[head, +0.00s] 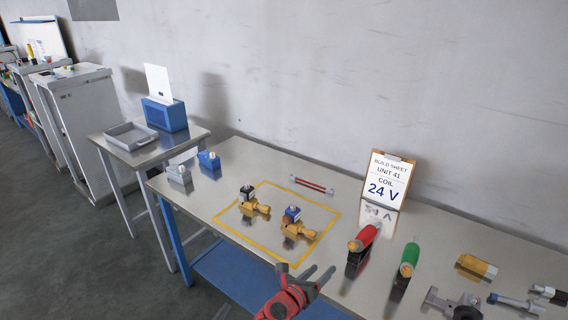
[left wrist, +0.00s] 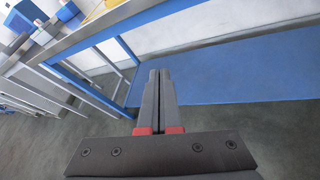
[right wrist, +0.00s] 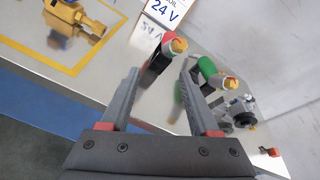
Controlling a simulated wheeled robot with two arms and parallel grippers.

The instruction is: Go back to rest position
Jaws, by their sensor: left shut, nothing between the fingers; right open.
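My left gripper (left wrist: 160,73) is shut and empty in the left wrist view, in front of the table's blue lower shelf (left wrist: 235,75) and the floor. In the head view only a small grey tip at the bottom edge may belong to it. My right gripper (head: 307,269) is open and empty at the table's front edge in the head view. In the right wrist view its spread fingers (right wrist: 161,68) point toward the red-handled tool (right wrist: 165,55) and the green-handled tool (right wrist: 208,68), with nothing held.
Two brass valves, one with a black coil (head: 247,193) and one with a blue coil (head: 292,214), stand inside a yellow outline. A build sheet (head: 386,180) reading 24 V stands behind. Red (head: 364,238) and green (head: 409,260) tools stand right. A side table holds a grey tray (head: 131,136).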

